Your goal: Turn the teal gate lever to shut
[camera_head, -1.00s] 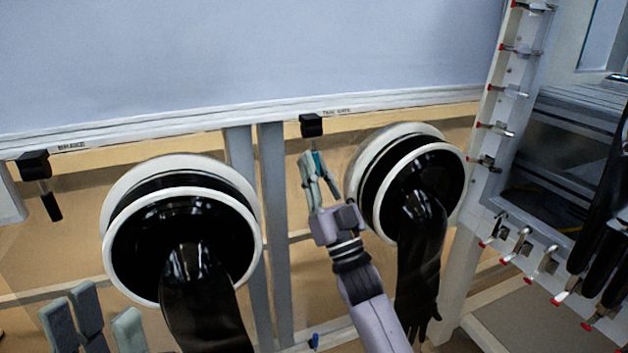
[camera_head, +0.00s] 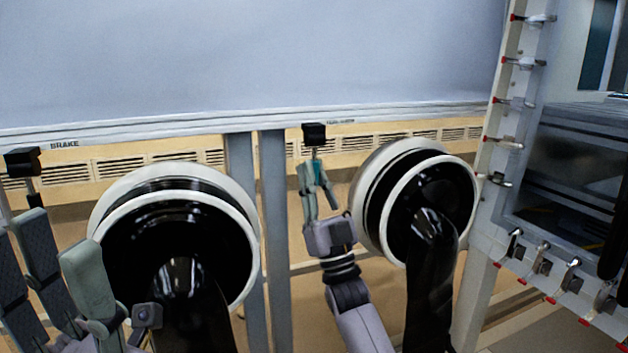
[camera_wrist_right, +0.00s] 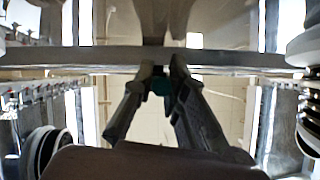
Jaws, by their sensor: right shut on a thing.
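The teal gate lever (camera_head: 317,172) hangs roughly straight down from a black block (camera_head: 314,134) under the white ledge. Only part of its teal grip shows between my fingers. My right gripper (camera_head: 315,178) reaches up from below and is shut on the lever. In the right wrist view the teal grip (camera_wrist_right: 160,86) sits between the fingertips (camera_wrist_right: 163,82). My left gripper (camera_head: 62,262) is at the lower left, in front of the left glove port. Its fingers are spread, with nothing visible between them.
A second black lever block (camera_head: 22,162), under the label BRAKE, is at the far left. Round glove ports with black gloves stand left (camera_head: 175,240) and right (camera_head: 420,205) of the teal lever. Grey posts (camera_head: 272,240) run below. A white rack with red-tipped clips (camera_head: 500,140) is at right.

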